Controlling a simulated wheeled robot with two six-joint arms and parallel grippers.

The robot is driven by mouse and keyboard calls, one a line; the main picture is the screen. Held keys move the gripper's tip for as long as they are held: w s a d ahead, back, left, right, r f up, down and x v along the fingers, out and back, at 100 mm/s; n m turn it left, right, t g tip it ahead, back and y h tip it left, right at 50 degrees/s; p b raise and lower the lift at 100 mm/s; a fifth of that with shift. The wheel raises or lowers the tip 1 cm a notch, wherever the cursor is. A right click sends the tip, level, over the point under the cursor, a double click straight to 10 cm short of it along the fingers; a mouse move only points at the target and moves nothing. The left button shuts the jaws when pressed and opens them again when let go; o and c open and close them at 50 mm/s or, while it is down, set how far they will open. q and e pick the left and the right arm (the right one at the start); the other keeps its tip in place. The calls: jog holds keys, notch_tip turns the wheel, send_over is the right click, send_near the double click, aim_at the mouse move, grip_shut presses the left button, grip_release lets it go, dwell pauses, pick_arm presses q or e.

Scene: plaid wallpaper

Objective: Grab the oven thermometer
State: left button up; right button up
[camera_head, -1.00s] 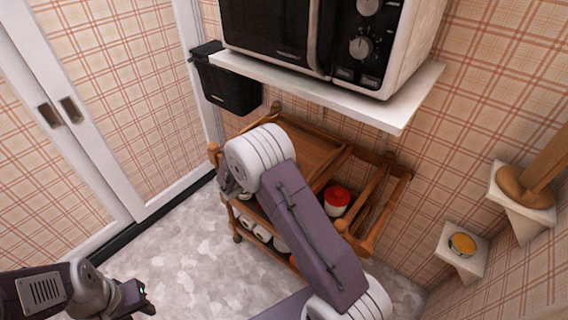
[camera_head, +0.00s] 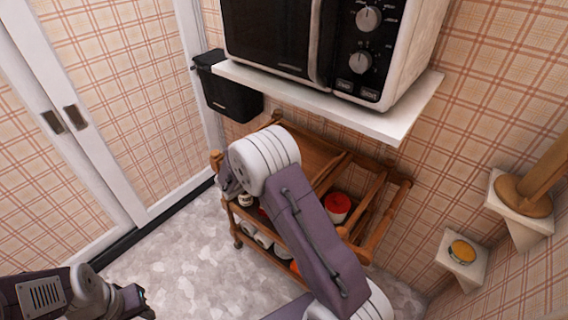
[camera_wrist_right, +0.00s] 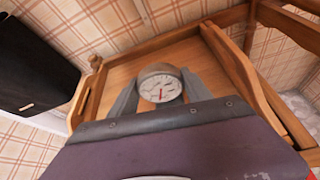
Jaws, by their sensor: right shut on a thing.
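The oven thermometer (camera_wrist_right: 160,87) is a round dial with a white face and a red needle. In the right wrist view it sits between the two grey fingers of my right gripper (camera_wrist_right: 160,92), which is shut on it. The wooden trolley top lies behind it; I cannot tell whether they touch. In the head view my right gripper (camera_head: 228,184) is at the trolley's left end, and I cannot make out the thermometer there. My left gripper (camera_head: 138,302) is low at the left, over the floor; its fingers are too small to read.
The wooden trolley (camera_head: 310,152) holds a red-lidded jar (camera_head: 338,206) and several containers below. A microwave (camera_head: 350,45) stands on a white shelf (camera_head: 405,122) above. A black bin (camera_head: 232,95) hangs left of it. Floor (camera_head: 185,250) is clear at left.

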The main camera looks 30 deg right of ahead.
jog(key=s+d+r+p, duration=0.2)
jog(key=s+d+r, duration=0.3)
jog(key=d+r, duration=0.3)
jog(key=d, duration=0.2)
jog(key=shift+d, duration=0.35)
